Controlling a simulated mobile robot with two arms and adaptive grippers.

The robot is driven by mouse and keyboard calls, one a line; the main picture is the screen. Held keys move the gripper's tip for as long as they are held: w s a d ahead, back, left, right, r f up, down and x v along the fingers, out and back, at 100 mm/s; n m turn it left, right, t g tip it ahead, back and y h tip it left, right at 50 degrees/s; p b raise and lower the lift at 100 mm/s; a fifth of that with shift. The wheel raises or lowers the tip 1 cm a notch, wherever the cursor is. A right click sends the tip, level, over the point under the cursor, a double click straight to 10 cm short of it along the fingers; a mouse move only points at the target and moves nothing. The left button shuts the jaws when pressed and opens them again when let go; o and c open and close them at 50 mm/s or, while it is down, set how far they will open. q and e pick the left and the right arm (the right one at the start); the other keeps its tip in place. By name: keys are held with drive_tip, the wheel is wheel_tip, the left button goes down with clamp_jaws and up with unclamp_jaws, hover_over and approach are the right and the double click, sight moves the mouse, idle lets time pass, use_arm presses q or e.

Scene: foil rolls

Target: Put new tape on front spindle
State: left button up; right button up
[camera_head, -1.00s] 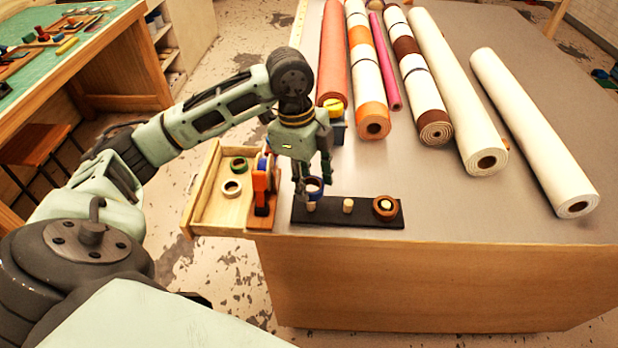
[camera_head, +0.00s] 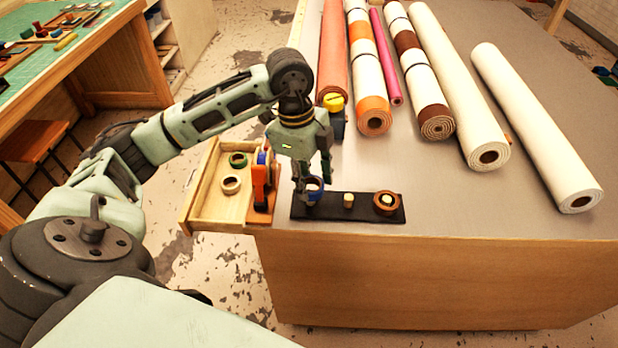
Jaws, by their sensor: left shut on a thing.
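A black board (camera_head: 329,213) lies along the table's near edge with short wooden spindles. The middle spindle (camera_head: 348,200) is bare. A brown tape roll (camera_head: 387,203) sits around the right spindle. The open drawer (camera_head: 205,207) holds a green tape roll (camera_head: 238,160) and a cream one (camera_head: 231,185). My right gripper is not in view.
An orange tape dispenser (camera_head: 260,185) stands just left of my left gripper. A blue-and-yellow object (camera_head: 335,110) stands behind it. Several long rolls, including a white one (camera_head: 540,135), lie across the table (camera_head: 470,205). The table's front right is clear.

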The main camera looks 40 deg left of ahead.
use_arm(q)
drive_tip(key=shift+f+b, duration=0.65)
drive_tip(key=shift+f, duration=0.4)
drive_tip(key=shift+f, duration=0.1)
drive_tip(key=shift+f+b, duration=0.5)
drive_tip(key=shift+f, duration=0.1)
drive_tip(key=shift+f, duration=0.4)
idle(0.3)
drive_tip(key=o, duration=1.2)
drive_tip(key=shift+r, duration=0.1)
